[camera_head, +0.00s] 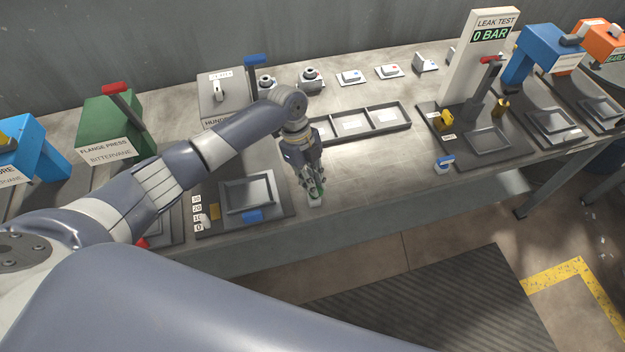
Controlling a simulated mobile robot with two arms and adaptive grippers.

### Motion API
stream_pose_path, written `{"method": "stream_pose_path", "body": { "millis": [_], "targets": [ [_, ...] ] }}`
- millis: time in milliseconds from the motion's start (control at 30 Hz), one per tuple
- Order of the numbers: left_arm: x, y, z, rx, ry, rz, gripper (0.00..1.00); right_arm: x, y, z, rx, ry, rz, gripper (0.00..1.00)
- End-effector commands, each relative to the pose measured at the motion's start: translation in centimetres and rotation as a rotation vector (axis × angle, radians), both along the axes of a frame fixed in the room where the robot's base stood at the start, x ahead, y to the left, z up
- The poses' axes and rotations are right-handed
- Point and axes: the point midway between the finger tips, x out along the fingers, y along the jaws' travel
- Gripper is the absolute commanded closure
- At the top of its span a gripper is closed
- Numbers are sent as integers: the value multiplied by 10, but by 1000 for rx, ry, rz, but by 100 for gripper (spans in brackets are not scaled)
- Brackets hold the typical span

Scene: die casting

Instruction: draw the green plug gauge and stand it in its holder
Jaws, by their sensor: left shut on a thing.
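My left gripper (314,188) reaches down over the front edge of the bench, just right of the tray station at the middle left. It is shut on the green plug gauge (321,189), of which only a small green part shows beside the fingers. A small pale block (315,203), which looks like the holder, sits right below the fingertips. The fingers hide most of the gauge, so I cannot tell whether it is in the block or just above it. My right gripper is not in view.
A three-part tray (366,132) lies behind the gripper. A grey station (240,222) with a square dish is at its left. The leak test stand (478,70) and a small blue-topped block (445,162) are at the right. The bench between is clear.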

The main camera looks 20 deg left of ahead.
Motion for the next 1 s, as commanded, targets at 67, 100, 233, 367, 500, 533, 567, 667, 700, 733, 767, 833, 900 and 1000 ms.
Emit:
{"method": "stream_pose_path", "body": {
  "millis": [67, 100, 233, 367, 500, 533, 567, 667, 700, 733, 767, 833, 900, 1000],
  "targets": [
    [0, 0, -3, 0, -1, 0, 100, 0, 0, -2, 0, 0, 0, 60],
    [0, 0, -4, 0, -1, 0, 100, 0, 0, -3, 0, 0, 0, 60],
    [0, 0, -7, 0, -1, 0, 100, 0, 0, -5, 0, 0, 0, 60],
    [0, 0, -10, 0, -1, 0, 100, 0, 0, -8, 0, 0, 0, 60],
    [0, 0, -14, 0, -1, 0, 100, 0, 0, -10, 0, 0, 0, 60],
    [0, 0, -15, 0, -1, 0, 100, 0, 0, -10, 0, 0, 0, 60],
    [0, 0, -15, 0, -1, 0, 100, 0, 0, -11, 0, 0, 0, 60],
    [0, 0, -16, 0, -1, 0, 83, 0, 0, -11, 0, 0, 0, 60],
    [0, 0, -16, 0, -1, 0, 74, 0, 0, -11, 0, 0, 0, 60],
    [0, 0, -16, 0, -1, 0, 67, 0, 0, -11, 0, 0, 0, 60],
    [0, 0, -16, 0, -1, 0, 64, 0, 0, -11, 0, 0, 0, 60],
    [0, 0, -16, 0, -1, 0, 64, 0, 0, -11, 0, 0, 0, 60],
    [0, 0, -16, 0, -1, 0, 64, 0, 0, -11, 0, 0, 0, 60],
    [0, 0, -16, 0, -1, 0, 64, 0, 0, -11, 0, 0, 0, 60]
  ]
}}
